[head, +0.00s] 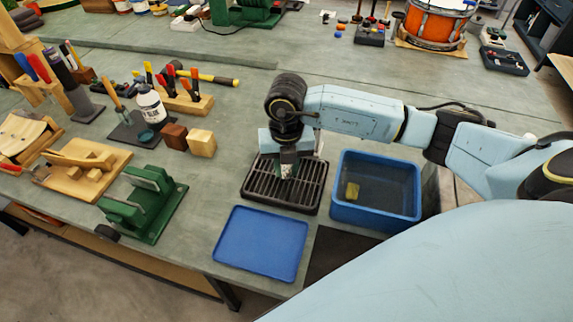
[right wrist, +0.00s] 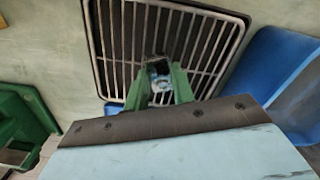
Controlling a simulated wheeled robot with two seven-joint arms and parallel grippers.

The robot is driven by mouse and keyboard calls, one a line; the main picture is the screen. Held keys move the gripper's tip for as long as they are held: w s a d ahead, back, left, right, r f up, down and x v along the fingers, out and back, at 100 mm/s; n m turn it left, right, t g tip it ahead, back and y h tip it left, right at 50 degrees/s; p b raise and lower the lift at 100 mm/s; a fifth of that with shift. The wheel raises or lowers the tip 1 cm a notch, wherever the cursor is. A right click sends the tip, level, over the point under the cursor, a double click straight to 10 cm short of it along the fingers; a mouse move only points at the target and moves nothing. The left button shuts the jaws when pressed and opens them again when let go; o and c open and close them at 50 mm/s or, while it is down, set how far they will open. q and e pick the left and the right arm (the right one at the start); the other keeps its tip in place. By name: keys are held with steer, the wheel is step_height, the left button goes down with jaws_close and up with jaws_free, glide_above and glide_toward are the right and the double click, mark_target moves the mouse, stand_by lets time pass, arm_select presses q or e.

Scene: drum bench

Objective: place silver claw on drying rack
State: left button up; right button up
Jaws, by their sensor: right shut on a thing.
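The drying rack (head: 312,188) is a dark tray with a slatted grid on the bench, left of the blue bin. My right gripper (head: 287,166) points down over the rack and is shut on the silver claw (head: 286,172), a small metallic piece. In the right wrist view the claw (right wrist: 158,70) shows between the green fingers, with the rack's pale bars (right wrist: 215,45) behind it. I cannot tell whether the claw touches the bars. Most of it is hidden by the fingers. My left gripper is not in view.
A flat blue tray (head: 260,243) lies in front. A green vise-like fixture (head: 150,205), wooden blocks (head: 201,142) and a glue bottle (head: 150,105) stand to the left.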

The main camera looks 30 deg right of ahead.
mark_target(286, 170)
steer(key=o, duration=1)
step_height(286, 170, up, 12)
steer(key=shift+r+p, duration=0.15)
steer(key=shift+p, duration=0.4)
